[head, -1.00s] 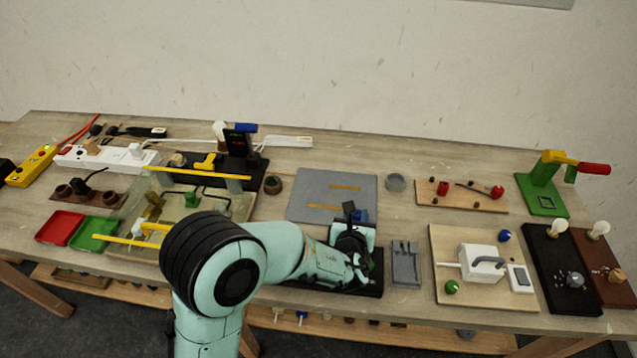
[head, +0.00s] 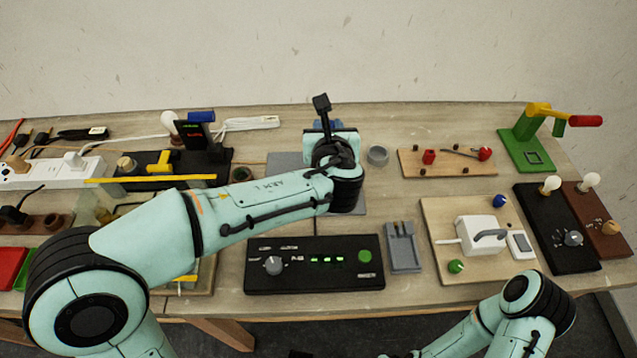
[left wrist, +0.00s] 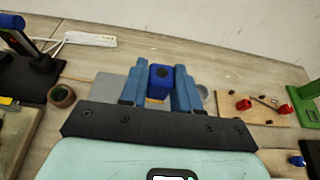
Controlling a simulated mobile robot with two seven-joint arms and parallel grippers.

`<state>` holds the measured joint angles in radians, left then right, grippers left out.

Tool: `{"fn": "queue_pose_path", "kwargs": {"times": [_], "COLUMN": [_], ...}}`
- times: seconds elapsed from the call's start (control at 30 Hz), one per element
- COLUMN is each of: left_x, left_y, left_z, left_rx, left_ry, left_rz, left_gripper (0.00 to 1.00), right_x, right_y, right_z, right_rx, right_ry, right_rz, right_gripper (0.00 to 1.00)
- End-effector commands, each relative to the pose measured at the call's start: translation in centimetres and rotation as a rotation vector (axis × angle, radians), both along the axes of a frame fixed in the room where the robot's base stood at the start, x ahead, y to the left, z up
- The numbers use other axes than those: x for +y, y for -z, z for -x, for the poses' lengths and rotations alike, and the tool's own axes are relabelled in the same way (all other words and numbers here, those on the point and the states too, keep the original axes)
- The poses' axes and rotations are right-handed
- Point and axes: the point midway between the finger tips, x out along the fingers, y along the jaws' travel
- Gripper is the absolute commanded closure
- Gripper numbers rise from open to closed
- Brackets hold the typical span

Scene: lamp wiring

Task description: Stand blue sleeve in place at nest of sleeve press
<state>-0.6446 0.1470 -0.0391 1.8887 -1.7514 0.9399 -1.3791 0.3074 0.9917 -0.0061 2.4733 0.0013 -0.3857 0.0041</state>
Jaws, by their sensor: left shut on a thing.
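My left gripper (left wrist: 159,88) is shut on the blue sleeve (left wrist: 159,80), a square-sided block with a dark hole in its top, held between two blue fingers. In the head view this gripper (head: 323,127) is over the far part of the grey mat, and the arm hides most of the sleeve. The sleeve press (head: 527,133) is green with a yellow lever and red handle, at the far right. Its nest (head: 534,157) looks like a dark square outline on the green base, empty and well to the right of the gripper. My right gripper is out of view.
A board with red parts (head: 447,162) and a grey ring (head: 377,155) lie between the gripper and the press. A board with a white box (head: 478,236) and two bulb stands (head: 557,228) are nearer. A black control box (head: 315,263) is at the front.

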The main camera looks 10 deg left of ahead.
Motion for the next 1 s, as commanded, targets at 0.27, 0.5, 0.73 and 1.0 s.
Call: {"fn": "queue_pose_path", "kwargs": {"times": [0.27,0.5,0.73,1.0], "left_x": [0.1,0.1,0.1,0.1], "left_y": [8.1,13.3,15.2,18.6], "left_z": [0.1,0.0,0.0,0.0], "left_rx": [0.009,0.006,0.004,0.003], "left_ry": [-0.001,-0.001,0.0,-0.003], "left_rz": [-0.006,-0.004,-0.003,-0.003], "left_gripper": [0.97,0.97,0.97,0.97], "right_x": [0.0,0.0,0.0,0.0], "right_y": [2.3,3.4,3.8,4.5], "right_z": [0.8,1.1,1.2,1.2], "right_rx": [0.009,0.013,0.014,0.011], "right_ry": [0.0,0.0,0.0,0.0], "right_rz": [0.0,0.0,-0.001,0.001], "right_gripper": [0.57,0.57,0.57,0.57]}}
